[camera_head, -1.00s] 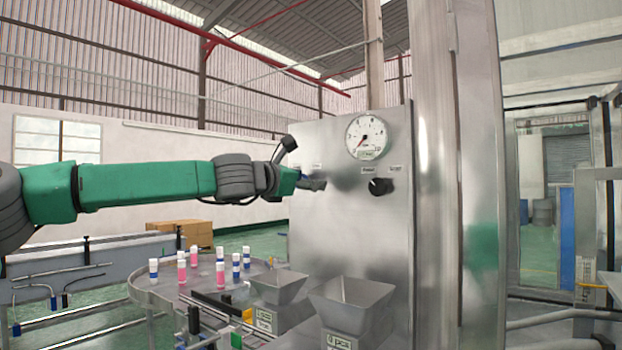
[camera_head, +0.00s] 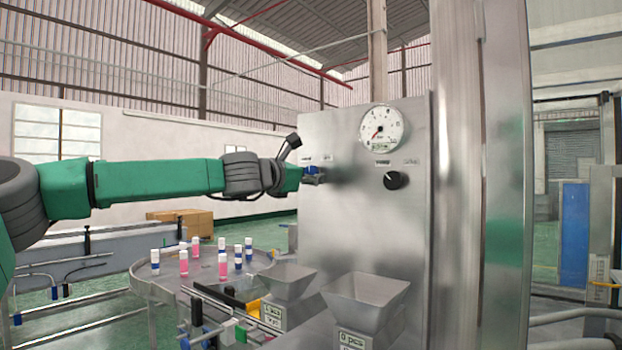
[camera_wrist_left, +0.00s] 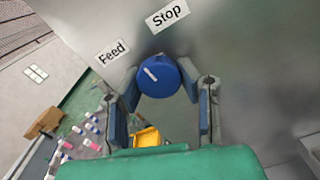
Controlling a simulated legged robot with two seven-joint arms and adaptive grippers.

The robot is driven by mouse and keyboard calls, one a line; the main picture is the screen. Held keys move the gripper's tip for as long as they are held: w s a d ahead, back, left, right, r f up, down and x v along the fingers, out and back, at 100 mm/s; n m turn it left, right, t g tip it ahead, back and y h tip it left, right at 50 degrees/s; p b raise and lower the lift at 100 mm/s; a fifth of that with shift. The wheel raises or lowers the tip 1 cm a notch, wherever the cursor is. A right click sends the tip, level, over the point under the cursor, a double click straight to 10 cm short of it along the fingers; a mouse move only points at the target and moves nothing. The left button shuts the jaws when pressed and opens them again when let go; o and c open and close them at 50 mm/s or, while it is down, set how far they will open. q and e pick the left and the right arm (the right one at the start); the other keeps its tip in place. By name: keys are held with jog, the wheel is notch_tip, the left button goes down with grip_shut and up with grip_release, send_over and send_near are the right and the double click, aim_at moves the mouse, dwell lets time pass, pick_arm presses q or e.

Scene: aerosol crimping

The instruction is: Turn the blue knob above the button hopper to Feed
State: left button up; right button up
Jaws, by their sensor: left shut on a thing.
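The blue knob (camera_wrist_left: 163,82) sits on the steel panel between the fingers of my left gripper (camera_wrist_left: 168,108). Its white mark points to the upper left in the left wrist view, toward the Feed label (camera_wrist_left: 112,52). The Stop label (camera_wrist_left: 170,16) is above the knob there. In the head view my left gripper (camera_head: 314,176) reaches the panel's left side and is shut on the blue knob (camera_head: 311,169), which is partly hidden by the fingers. My right gripper is not in view.
A black knob (camera_head: 396,180) and a round gauge (camera_head: 383,128) are on the panel to the right. Two steel hoppers (camera_head: 366,290) (camera_head: 288,280) stand below. A round table (camera_head: 150,282) with several pink-and-white and blue-and-white containers is at the lower left.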

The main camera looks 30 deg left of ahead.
pick_arm(q)
jog(key=shift+a+r, duration=0.1)
jog(key=shift+r, duration=0.05)
jog(key=shift+s+d+n+b, duration=0.1)
jog(key=shift+d+n+b, duration=0.2)
jog(key=shift+n+b, duration=0.55)
jog(key=n+b, duration=0.1)
jog(key=n, duration=0.2)
jog(key=shift+a, duration=0.15)
jog(key=n+b, duration=0.3)
jog(key=n, duration=0.1)
jog(key=shift+n+b, duration=0.25)
jog(key=shift+b, duration=0.05)
jog(key=n+b, duration=0.3)
jog(key=n, duration=0.1)
jog(key=shift+n, duration=0.3)
jog(key=shift+n+b, duration=1.8)
jog(key=shift+n, duration=0.3)
